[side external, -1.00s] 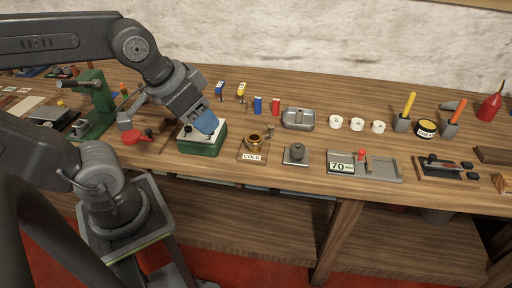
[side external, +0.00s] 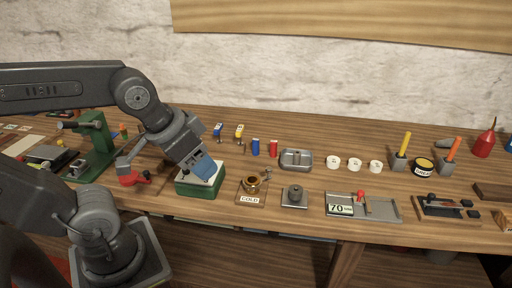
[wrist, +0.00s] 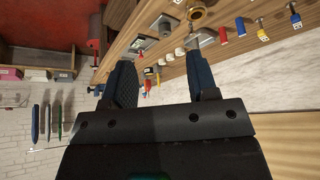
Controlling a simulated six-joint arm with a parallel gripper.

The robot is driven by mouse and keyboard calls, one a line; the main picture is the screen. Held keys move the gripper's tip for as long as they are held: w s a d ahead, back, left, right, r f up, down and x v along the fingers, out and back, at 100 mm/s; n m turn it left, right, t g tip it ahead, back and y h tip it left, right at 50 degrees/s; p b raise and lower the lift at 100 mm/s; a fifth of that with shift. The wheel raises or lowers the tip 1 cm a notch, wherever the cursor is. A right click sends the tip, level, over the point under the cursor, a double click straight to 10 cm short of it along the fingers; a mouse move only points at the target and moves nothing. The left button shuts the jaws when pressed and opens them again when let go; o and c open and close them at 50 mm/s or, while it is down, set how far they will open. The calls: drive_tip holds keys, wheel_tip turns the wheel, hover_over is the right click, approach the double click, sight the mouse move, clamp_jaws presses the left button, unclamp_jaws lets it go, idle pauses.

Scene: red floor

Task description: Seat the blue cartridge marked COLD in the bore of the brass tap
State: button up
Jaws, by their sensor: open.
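The blue cartridge (side external: 255,146) stands upright on the bench, left of a red cartridge (side external: 273,148); its marking is too small to read. The brass tap (side external: 252,184) sits on a small board with a COLD label (side external: 250,199) at its front, its round opening facing up. The tap's brass ring (wrist: 196,14) and the blue cartridge (wrist: 240,27) also show in the wrist view. My gripper (side external: 206,174) is left of the tap, over a green box with a pale top. In the wrist view my gripper (wrist: 161,78) is open, with nothing between its fingers.
The green box (side external: 199,190) is close under my gripper. A red-handled tool (side external: 134,178) lies left of it. A grey tray (side external: 296,159) is right of the cartridges; a knobbed metal block (side external: 294,197) is right of the tap. Blue and yellow tagged pieces (side external: 239,131) stand behind.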

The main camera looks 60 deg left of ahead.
drive_tip(key=w+a+r+m+g, duration=0.1)
drive_tip(key=w+a+r+m, duration=0.15)
drive_tip(key=w, duration=0.25)
drive_tip(key=w+a+r+m+g, duration=0.1)
drive_tip(key=w+a+m, duration=0.1)
drive_tip(key=w+m, duration=0.25)
drive_tip(key=m+g+y, duration=0.2)
drive_tip(key=m+g, duration=0.1)
drive_tip(key=m, duration=0.9)
hover_over(256, 139)
drive_tip(key=d, duration=0.1)
wheel_tip(256, 139, down, 15)
drive_tip(key=shift+s+a+f, duration=0.1)
drive_tip(key=shift+a+f, duration=0.1)
drive_tip(key=shift+f, duration=1.45)
drive_tip(key=shift+a+f, duration=0.2)
drive_tip(key=shift+f, duration=1.45)
drive_tip(key=c, duration=1)
